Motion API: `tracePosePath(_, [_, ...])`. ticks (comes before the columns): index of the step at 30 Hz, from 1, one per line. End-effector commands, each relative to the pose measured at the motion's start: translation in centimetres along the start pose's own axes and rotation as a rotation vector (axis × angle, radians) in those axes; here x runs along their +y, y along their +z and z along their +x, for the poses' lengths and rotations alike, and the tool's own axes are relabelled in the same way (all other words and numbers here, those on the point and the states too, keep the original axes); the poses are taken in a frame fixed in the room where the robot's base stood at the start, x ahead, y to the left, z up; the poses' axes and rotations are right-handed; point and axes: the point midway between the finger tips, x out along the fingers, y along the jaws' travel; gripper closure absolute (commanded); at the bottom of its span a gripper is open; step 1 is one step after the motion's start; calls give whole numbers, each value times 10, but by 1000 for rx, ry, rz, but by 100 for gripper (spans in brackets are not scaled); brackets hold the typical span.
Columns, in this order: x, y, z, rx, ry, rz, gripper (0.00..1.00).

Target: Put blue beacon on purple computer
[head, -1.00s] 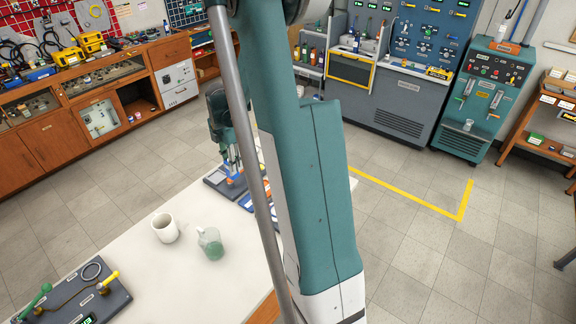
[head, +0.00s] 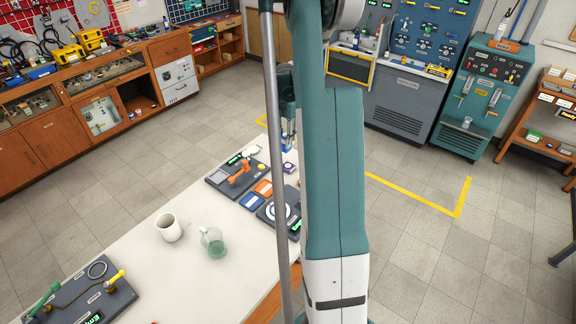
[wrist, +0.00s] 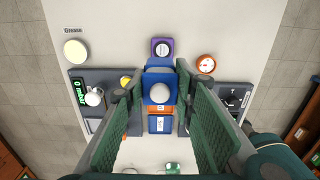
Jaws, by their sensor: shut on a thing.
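The blue beacon (wrist: 160,88), a blue block with a pale round dome, is between the fingers of my gripper (wrist: 160,80) in the wrist view. My gripper is shut on it. In the head view my gripper (head: 288,128) is at the far end of the white table, with the beacon (head: 289,144) as a small blue patch at its tips. The purple computer (wrist: 161,48) is a small purple block with a pale round face, just beyond the beacon in the wrist view. It also shows in the head view (head: 290,167), below the gripper tips. The gap between them is unclear.
Dark panels, one with an orange handle (head: 237,172), lie near the purple computer. An orange-rimmed gauge (wrist: 206,63) is to its right and a grease tin (wrist: 76,50) to its left. A white mug (head: 168,227) and green glass jug (head: 213,241) stand mid-table.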

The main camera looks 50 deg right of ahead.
Motion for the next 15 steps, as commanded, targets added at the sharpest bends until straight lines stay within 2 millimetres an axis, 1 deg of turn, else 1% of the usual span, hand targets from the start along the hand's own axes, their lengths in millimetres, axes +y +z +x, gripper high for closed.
tracePosePath(1, [-2, 5, -1, 0, 0, 0, 87])
tracePosePath(5, [-5, 11, 0, 0, 0, -1, 87])
tracePosePath(15, [-6, 12, 0, 0, 0, -2, 87])
